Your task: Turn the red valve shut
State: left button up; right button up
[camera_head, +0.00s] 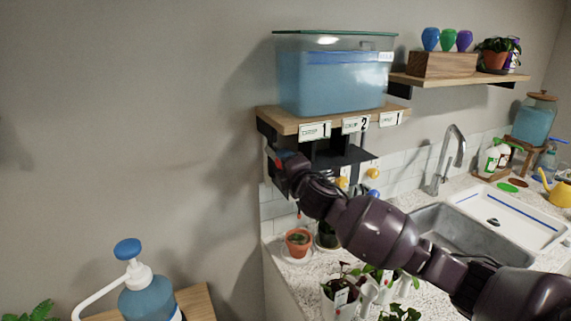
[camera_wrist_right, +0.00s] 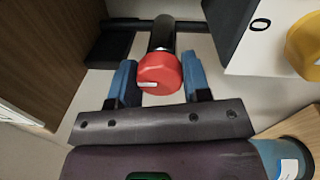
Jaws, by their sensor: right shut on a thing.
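The red valve (camera_wrist_right: 160,72) is a red knob on a dark stem, in the upper middle of the right wrist view. My right gripper (camera_wrist_right: 158,78) has its two blue fingers on either side of the knob and is shut on it. In the head view my right arm reaches in from the right, and the right gripper (camera_head: 279,160) is at the left end of the shelf's underside. The arm largely hides the red valve there. My left gripper is not in view.
A tank of blue liquid (camera_head: 335,82) stands on the wooden shelf (camera_head: 286,122) above. Potted plants (camera_head: 298,242) stand on the counter below. A blue pump bottle (camera_head: 150,298) is at lower left.

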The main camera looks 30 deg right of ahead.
jog(key=o, duration=0.9)
pick_arm(q)
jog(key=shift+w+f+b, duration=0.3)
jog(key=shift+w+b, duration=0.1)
jog(key=shift+b, duration=0.45)
pick_arm(e)
jog(key=s, duration=1)
jog(key=shift+s+a+f, duration=0.3)
jog(key=shift+s+f, duration=0.05)
jog(key=shift+s, duration=0.05)
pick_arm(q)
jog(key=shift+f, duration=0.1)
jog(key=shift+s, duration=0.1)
